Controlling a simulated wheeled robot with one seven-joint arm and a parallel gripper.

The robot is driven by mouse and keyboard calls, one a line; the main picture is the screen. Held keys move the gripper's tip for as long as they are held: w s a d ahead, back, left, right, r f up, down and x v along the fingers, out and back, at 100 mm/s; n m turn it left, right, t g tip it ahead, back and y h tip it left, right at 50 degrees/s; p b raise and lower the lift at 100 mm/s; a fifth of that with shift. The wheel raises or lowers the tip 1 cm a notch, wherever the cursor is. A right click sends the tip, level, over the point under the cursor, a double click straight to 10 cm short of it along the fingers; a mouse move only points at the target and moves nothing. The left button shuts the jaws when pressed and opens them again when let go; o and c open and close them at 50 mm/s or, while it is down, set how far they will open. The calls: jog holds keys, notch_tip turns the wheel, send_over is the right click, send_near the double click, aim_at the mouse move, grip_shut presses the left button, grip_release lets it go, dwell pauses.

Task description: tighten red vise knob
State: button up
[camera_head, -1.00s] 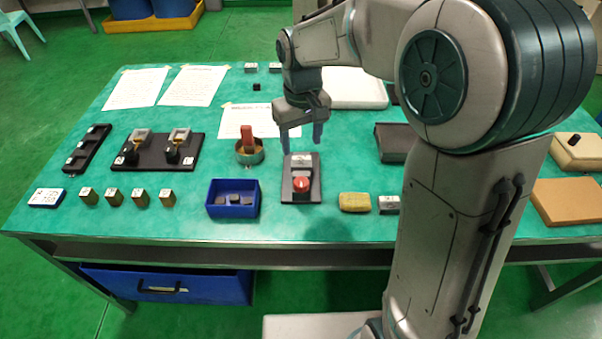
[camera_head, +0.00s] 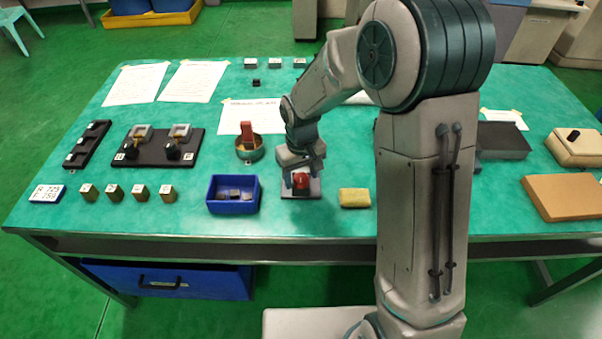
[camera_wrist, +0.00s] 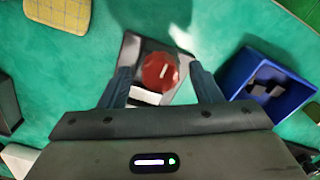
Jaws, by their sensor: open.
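The red vise knob (camera_head: 301,181) sits at the front of the small vise on its dark base plate (camera_head: 287,194), near the table's front. My gripper (camera_head: 301,184) is lowered over the vise with its fingers either side of the knob in the head view. In the wrist view the red knob (camera_wrist: 160,72) lies between and slightly beyond the two open blue fingertips (camera_wrist: 160,68), with a gap on each side. A pale part of the vise (camera_wrist: 146,96) shows nearer the palm. My gripper hides most of the vise in the head view.
A blue bin (camera_head: 233,195) with dark pieces stands just left of the vise. A yellow sponge (camera_head: 355,198) lies to its right. A round tin with a red-handled object (camera_head: 248,147) is behind left. Two fixtures on a black board (camera_head: 155,150) are farther left.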

jog(key=c, duration=1)
